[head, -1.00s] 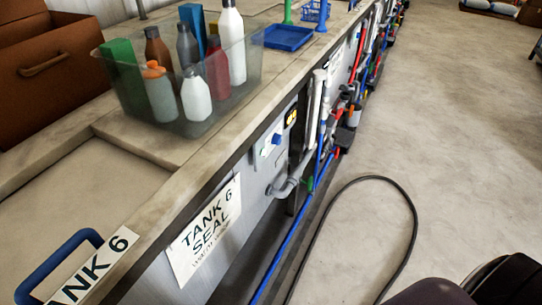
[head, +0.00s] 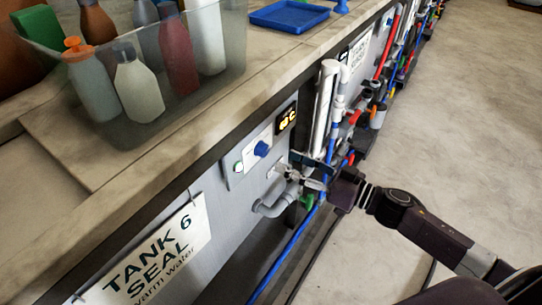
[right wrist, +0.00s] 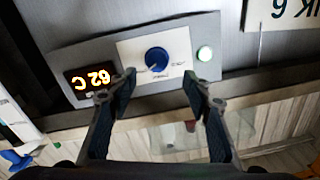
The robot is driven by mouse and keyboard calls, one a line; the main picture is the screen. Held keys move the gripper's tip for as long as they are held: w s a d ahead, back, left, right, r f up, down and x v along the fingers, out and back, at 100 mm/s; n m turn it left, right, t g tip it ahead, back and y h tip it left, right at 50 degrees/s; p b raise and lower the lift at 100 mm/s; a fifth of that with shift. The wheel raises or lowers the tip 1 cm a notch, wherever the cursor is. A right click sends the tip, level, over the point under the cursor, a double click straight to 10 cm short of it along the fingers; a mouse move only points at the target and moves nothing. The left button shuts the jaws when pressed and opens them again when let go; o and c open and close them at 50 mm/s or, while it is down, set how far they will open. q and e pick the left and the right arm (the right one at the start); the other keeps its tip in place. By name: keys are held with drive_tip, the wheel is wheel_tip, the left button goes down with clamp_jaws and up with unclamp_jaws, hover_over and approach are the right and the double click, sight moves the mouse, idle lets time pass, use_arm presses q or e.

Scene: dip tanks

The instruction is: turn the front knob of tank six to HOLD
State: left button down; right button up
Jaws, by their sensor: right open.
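The blue front knob (head: 262,149) sits on a pale plate on tank six's front panel. It also shows in the right wrist view (right wrist: 157,59), with a pale pointer mark and small lettering I cannot read. My right gripper (head: 303,170) is at the tank front, to the right of the knob and a little lower in the head view. In the right wrist view my right gripper (right wrist: 160,90) is open and empty, its fingers spread on either side below the knob, with no visible contact. My left gripper is not in view.
Beside the knob are a pale green button (right wrist: 205,54) and a lit display (right wrist: 90,80). A clear bin of bottles (head: 205,97) stands on the counter edge above. The floor at right is open.

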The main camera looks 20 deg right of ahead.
sight(266, 151)
drive_tip(key=b+x, duration=0.1)
drive_tip(key=x, duration=0.3)
drive_tip(key=shift+w+f, duration=0.15)
drive_tip(key=shift+w, duration=0.3)
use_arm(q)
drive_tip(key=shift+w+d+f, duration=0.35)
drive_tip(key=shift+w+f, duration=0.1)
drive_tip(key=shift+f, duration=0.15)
use_arm(e)
drive_tip(key=shift+x, duration=1)
drive_tip(key=shift+c, duration=0.4)
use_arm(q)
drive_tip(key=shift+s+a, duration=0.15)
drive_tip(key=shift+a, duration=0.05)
use_arm(e)
drive_tip(key=c, duration=1.1)
